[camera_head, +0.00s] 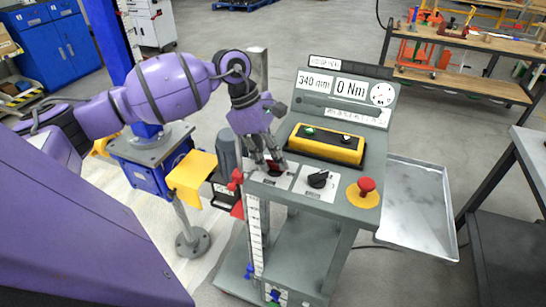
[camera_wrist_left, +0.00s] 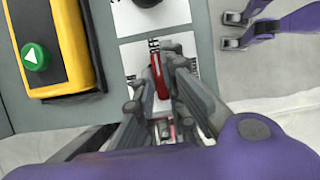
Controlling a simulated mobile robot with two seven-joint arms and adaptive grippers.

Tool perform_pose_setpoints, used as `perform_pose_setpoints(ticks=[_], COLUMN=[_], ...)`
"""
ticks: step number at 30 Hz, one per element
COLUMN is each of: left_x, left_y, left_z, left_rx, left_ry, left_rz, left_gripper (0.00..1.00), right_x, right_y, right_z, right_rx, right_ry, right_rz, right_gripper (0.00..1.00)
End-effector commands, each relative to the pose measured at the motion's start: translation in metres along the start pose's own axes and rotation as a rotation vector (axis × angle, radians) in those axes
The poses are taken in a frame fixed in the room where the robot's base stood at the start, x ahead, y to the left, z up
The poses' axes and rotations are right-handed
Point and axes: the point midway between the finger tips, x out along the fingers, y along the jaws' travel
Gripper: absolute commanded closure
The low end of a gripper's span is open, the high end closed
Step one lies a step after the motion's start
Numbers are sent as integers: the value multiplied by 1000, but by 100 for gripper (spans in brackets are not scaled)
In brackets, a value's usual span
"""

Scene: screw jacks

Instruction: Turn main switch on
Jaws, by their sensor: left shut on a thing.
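The main switch is a red handle (camera_wrist_left: 158,76) on a white label plate, on the sloped panel of a grey console (camera_head: 345,208). In the wrist view the handle stands nearly along the picture's vertical, tilted slightly. My left gripper (camera_head: 272,166) is down on the panel's left end. In the wrist view its two grey fingers (camera_wrist_left: 160,88) are shut around the red handle, one on each side. The fingers hide part of the plate and its lettering. My right gripper (camera_wrist_left: 236,30) shows at the wrist view's upper right, apart from the console, its fingers spread and empty.
A black rotary knob (camera_head: 318,179) sits right of the main switch, then a red mushroom button (camera_head: 366,187) on yellow. A yellow button box (camera_head: 325,145) lies behind. The display reads 340 mm and 0 Nm. A metal tray (camera_head: 420,212) projects at right.

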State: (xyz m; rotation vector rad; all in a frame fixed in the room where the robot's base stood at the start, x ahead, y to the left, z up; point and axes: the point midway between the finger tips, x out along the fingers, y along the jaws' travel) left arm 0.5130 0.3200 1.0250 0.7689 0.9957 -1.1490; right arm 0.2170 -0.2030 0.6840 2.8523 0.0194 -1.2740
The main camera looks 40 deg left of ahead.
Motion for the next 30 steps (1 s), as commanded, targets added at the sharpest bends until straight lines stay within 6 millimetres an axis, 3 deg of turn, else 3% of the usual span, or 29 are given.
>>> perform_pose_setpoints(ticks=[11, 30], left_x=[-1, 2], left_y=[-2, -5], left_z=[0, 3], left_rx=[-204, -760], left_ry=[2, -1], left_rz=[86, 315], left_gripper=[100, 100], right_x=[-2, -4], right_y=[1, -4], right_z=[-6, -2], right_rx=[-11, -5], right_ry=[6, -6], right_rz=[-5, -11], right_gripper=[60, 60])
